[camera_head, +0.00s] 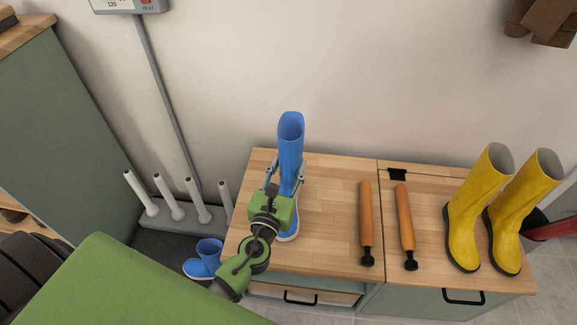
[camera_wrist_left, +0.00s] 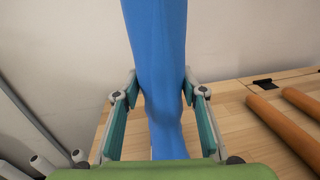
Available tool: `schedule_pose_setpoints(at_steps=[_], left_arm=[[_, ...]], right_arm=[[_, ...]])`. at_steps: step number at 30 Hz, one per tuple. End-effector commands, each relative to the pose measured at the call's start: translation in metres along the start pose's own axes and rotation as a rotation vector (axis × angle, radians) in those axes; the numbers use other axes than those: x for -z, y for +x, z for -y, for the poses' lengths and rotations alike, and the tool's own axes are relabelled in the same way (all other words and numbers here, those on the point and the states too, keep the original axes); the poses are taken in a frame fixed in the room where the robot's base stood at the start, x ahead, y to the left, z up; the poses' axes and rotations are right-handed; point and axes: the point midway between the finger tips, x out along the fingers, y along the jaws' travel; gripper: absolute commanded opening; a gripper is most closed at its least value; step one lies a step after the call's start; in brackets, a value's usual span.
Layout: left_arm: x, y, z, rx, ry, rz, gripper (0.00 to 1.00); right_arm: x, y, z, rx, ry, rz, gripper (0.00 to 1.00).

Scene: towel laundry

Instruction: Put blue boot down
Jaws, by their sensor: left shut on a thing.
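A tall blue boot (camera_head: 291,140) stands roughly upright over the left part of the wooden cabinet top (camera_head: 335,225). My left gripper (camera_head: 286,172) is shut on its shaft, one finger on each side; the wrist view also shows the boot (camera_wrist_left: 157,40) between the fingers (camera_wrist_left: 160,88). The boot's light sole shows just above the wood beside my gripper; I cannot tell whether it touches. My arm hides much of the foot. A second blue boot (camera_head: 207,250) is low down at the left of the cabinet. My right gripper is not in view.
Two orange rollers with black ends (camera_head: 366,220) (camera_head: 404,222) lie right of the held boot. Yellow boots (camera_head: 470,215) (camera_head: 518,215) stand at the right end. A rack with several upright pegs (camera_head: 165,215) is left of the cabinet. Wood between boot and rollers is clear.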

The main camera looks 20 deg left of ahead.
Motion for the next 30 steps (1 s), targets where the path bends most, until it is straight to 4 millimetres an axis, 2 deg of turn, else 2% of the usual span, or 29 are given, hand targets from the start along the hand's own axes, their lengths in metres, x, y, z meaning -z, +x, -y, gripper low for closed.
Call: schedule_pose_setpoints(at_steps=[2, 3, 4, 17, 20, 30], left_arm=[[0.003, 0.0, 0.0, 0.0, 0.0, 0.002, 0.0], [0.002, 0.0, 0.0, 0.0, 0.0, 0.0, 0.49], [0.002, 0.0, 0.0, 0.0, 0.0, 0.0, 0.55], [-0.001, -0.002, 0.0, 0.0, 0.0, -0.001, 0.55], [0.002, -0.015, 0.0, 0.0, 0.001, -0.002, 0.55], [0.002, -0.085, 0.0, 0.002, 0.001, -0.003, 0.55]], right_arm=[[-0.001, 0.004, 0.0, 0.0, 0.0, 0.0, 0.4], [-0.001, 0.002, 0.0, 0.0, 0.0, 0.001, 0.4], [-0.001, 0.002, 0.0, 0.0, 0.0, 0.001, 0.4], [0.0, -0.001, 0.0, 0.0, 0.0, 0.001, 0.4], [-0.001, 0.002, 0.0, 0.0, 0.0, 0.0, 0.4], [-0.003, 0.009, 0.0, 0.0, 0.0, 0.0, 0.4]])
